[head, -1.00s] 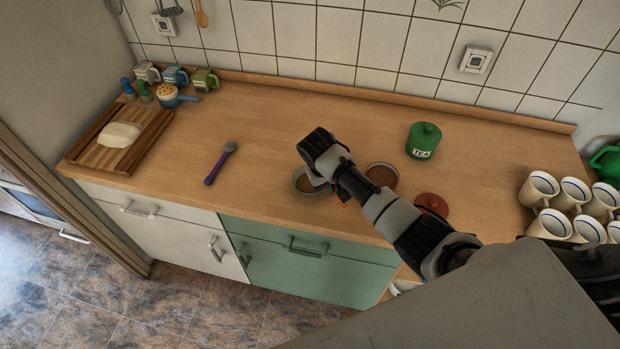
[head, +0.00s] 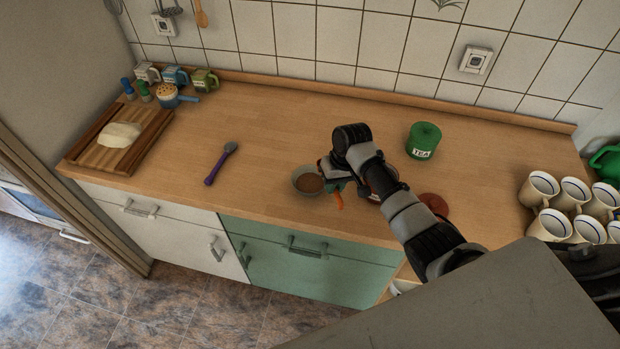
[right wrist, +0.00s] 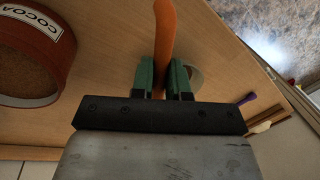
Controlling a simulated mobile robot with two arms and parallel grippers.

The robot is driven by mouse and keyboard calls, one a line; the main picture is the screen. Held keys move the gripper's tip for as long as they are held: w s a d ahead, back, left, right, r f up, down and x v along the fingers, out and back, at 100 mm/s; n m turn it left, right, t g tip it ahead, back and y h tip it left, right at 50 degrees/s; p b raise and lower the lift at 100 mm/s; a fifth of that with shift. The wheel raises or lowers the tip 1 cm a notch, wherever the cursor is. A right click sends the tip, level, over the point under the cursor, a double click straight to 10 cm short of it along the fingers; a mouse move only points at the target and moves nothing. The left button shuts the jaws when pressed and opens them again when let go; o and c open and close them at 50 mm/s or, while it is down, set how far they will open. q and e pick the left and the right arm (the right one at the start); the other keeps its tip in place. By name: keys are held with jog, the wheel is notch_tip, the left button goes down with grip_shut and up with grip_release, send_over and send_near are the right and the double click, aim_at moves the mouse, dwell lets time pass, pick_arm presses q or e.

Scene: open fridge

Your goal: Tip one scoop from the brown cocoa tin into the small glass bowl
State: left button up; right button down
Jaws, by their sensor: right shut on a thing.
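The small glass bowl (head: 297,187) stands near the counter's front edge, with brown powder inside. It shows partly behind the fingers in the right wrist view (right wrist: 197,74). My right gripper (head: 337,183) is just right of the bowl, shut on the orange handle (head: 338,201) of the scoop. The handle sticks up between the green fingers in the right wrist view (right wrist: 164,38); the scoop's head is hidden. The open cocoa tin (right wrist: 57,58), reddish brown with brown powder inside, stands beside the gripper; my arm mostly covers it in the head view. My left gripper is out of view.
A brown lid (head: 434,203) lies right of the tin. A green tea tin (head: 423,141) stands behind, and several white cups (head: 541,187) stand at the right. A purple-handled spoon (head: 219,163) lies left of the bowl. The counter between is clear.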

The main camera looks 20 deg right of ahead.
jog(key=shift+s+a+r, duration=0.3)
jog(key=shift+s+r, duration=0.2)
jog(key=shift+s, duration=0.3)
jog(key=shift+s+a+r, duration=0.3)
jog(key=shift+s+r, duration=0.2)
jog(key=shift+s, duration=0.3)
jog(key=shift+s+a+r, duration=0.3)
jog(key=shift+s+r, duration=0.2)
jog(key=shift+s, duration=0.3)
jog(key=s+a+r, duration=0.2)
jog(key=s+r, duration=0.1)
jog(key=s, duration=0.3)
jog(key=shift+s+a, duration=0.15)
jog(key=shift+s, duration=0.15)
